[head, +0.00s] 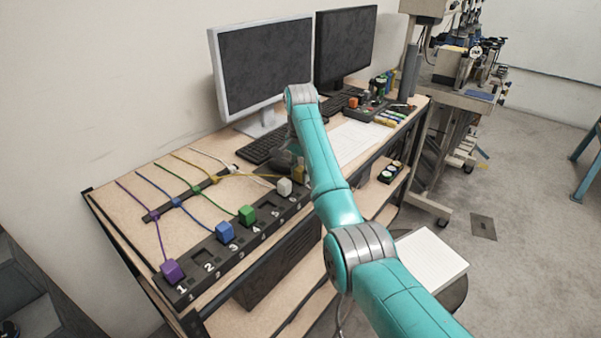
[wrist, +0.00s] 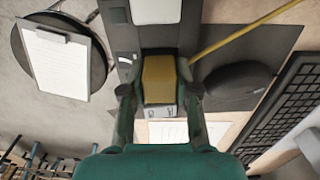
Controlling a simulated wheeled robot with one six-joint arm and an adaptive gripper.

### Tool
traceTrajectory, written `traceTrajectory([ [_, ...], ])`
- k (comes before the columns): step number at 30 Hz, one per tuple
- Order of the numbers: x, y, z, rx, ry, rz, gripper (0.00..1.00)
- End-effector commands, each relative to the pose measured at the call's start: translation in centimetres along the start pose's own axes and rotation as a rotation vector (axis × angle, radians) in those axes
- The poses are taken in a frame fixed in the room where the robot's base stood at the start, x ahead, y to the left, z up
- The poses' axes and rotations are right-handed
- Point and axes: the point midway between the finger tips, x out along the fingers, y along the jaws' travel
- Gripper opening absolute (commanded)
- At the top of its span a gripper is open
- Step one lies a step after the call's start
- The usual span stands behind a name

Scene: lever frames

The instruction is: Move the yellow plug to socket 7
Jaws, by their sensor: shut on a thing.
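The yellow plug (wrist: 159,80) is between the fingers of my gripper (wrist: 160,92), which is shut on it in the wrist view. Its yellow cable (wrist: 245,31) runs off to the upper right. In the head view only a little of the yellow plug (head: 298,174) shows beside my teal arm, at the far end of the dark numbered socket strip (head: 215,265). The strip (wrist: 124,43) also shows in the wrist view, close by the plug. I cannot tell whether the plug is seated or just above the strip. My arm hides socket 7 in the head view.
A purple plug (head: 172,271) is at socket 1, a blue plug (head: 224,232) at 3, a green plug (head: 246,214) at 4, and a white plug (head: 284,187) stands near the yellow one. A keyboard (head: 262,149) and monitors (head: 262,68) stand behind. A clipboard (wrist: 60,60) lies beyond the desk.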

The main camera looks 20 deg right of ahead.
Motion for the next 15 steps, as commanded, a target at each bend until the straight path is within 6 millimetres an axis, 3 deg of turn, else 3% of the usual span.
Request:
traceTrajectory([
  [14,0.25,0.0,0.0,0.0,0.0,0.0,0.0],
  [15,0.25,0.0,0.0,0.0,0.0,0.0,0.33],
])
